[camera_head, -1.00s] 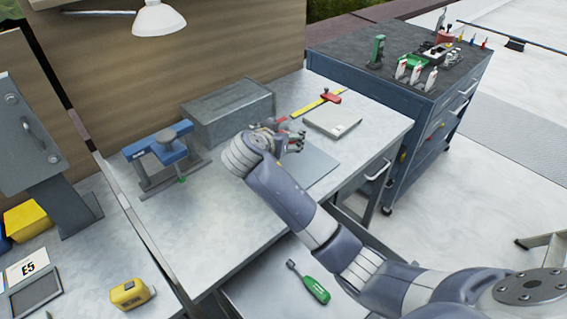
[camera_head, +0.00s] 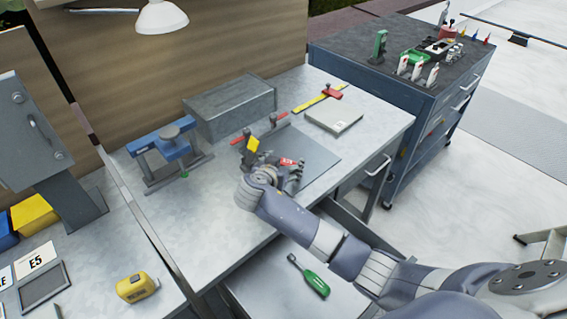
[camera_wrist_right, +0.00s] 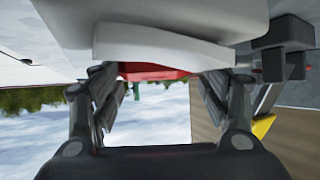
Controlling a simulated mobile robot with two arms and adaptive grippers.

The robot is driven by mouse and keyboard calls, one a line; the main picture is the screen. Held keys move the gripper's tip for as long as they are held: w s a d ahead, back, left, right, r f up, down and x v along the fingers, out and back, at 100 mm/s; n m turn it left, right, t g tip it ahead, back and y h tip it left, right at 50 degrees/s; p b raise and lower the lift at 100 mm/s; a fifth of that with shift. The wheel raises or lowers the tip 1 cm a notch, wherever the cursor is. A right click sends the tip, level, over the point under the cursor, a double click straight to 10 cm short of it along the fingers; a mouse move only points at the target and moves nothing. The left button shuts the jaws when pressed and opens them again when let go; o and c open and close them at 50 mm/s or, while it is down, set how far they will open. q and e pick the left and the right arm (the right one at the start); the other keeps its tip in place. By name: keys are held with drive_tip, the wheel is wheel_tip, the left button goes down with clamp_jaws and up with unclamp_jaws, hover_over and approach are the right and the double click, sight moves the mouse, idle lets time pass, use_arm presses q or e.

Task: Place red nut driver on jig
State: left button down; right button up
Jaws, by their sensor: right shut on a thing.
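My right gripper (camera_head: 288,172) is shut on the red nut driver (camera_head: 288,162), low over the workbench, and hides part of it. In the right wrist view a red part of the nut driver (camera_wrist_right: 150,72) shows between the fingers (camera_wrist_right: 158,95). The jig (camera_head: 247,158) appears to be the dark fixture with a yellow part, just left of the gripper on the grey plate. Its dark blocks (camera_wrist_right: 285,48) show at the right of the wrist view. I cannot tell whether the nut driver touches the jig. My left gripper is not in view.
A grey box (camera_head: 230,108) and a blue stand (camera_head: 165,150) are behind and left. A flat grey box (camera_head: 334,115) and a yellow-red square (camera_head: 320,97) lie at the back right. A green-handled screwdriver (camera_head: 314,281) lies in the open drawer below. The bench front is clear.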

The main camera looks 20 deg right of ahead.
drive_tip(key=shift+f, duration=0.1)
drive_tip(key=o, duration=1.1)
drive_tip(key=b+v, duration=0.1)
drive_tip(key=v, duration=1.1)
drive_tip(key=shift+s, duration=0.1)
